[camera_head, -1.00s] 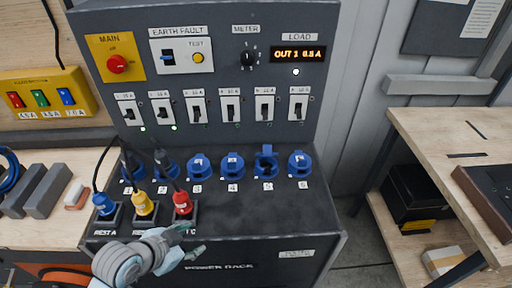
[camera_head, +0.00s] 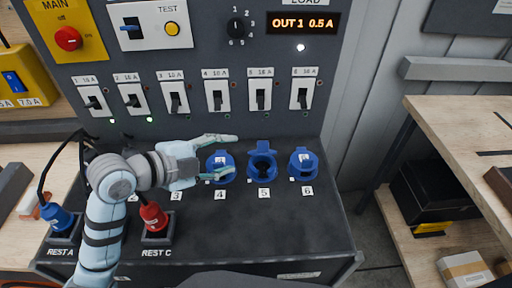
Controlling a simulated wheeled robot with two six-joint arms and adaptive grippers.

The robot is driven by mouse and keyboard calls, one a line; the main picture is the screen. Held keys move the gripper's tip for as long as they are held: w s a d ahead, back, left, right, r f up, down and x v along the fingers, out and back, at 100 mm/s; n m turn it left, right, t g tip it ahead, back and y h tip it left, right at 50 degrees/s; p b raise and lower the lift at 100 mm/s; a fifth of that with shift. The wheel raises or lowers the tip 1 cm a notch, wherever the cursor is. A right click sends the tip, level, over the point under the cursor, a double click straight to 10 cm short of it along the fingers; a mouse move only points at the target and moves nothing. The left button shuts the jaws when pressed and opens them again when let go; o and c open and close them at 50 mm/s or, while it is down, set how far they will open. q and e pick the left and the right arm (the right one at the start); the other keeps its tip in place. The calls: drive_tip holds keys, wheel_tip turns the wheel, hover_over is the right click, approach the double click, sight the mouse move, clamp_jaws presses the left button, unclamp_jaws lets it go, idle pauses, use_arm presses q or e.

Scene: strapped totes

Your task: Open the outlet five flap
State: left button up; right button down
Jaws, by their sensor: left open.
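The outlet five flap (camera_head: 262,147) stands raised at the back of the blue outlet five (camera_head: 263,167), and its dark socket opening shows. Outlets four (camera_head: 221,172) and six (camera_head: 303,164) beside it have their lids down. My left gripper (camera_head: 228,157) is open and points right. Its fingers are over and beside outlet four, to the left of outlet five, with nothing seen between them. My left arm hides outlet three and other parts of the row. My right gripper is not in view.
Breaker switches (camera_head: 217,96) line the panel above the outlets. A red plug (camera_head: 153,217) and a blue plug (camera_head: 57,217) stand in rests at the front left. The dark top in front of outlets five and six is clear. The display (camera_head: 302,23) reads OUT 1 0.5 A.

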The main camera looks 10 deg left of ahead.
sight(260, 147)
use_arm(q)
drive_tip(key=x, duration=1)
drive_tip(key=shift+w+f+b, duration=0.15)
drive_tip(key=shift+b, duration=0.2)
drive_tip(key=shift+w+d+f, duration=0.15)
drive_tip(key=shift+w+d, duration=0.05)
drive_tip(key=shift+d, duration=0.05)
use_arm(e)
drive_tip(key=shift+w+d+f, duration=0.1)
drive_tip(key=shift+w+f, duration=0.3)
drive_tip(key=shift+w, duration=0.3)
use_arm(q)
clamp_jaws()
